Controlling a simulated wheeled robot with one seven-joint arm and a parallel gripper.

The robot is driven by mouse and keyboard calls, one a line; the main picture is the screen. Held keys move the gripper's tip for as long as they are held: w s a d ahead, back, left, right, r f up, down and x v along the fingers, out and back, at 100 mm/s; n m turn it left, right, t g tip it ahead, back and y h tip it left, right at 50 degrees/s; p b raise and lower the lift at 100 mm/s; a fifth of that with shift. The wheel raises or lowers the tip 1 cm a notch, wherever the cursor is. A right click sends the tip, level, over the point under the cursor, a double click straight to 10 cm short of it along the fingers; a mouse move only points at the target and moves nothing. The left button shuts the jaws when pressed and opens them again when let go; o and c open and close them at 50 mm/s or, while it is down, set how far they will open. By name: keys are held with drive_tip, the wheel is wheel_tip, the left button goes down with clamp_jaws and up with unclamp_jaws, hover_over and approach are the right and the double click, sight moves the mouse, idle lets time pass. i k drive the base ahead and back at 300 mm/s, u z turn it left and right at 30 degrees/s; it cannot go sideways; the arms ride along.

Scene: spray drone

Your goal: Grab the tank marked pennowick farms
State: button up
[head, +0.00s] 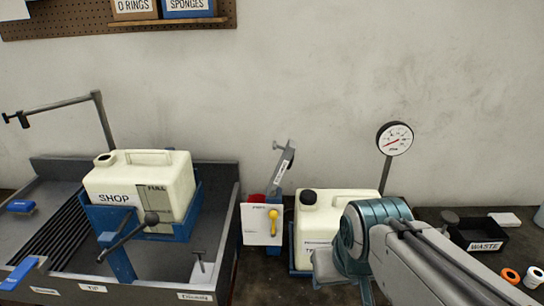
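A cream tank with a black cap (325,218) stands in a blue holder on the dark bench, right of the picture's middle. A white label on its front is mostly hidden by my arm, so I cannot read its name. A second cream tank (180,183), marked SHOP, sits tilted in a blue cradle at the left; its neck looks uncapped. My arm reaches in from the lower right and covers the right part of the capped tank. A grey part at the arm's end shows before that tank, but my fingers cannot be made out.
A grey sink tray (225,190) surrounds the SHOP tank. A white card with a yellow item (272,222) stands between the tanks. A pressure gauge (394,139) rises behind the capped tank. A black WASTE bin (485,246) and small rolls (511,276) lie to the right.

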sight(316, 226)
drive_tip(key=u, duration=1.6)
drive_tip(key=k, duration=0.95)
drive_tip(key=z, duration=1.45)
drive_tip(key=i, duration=1)
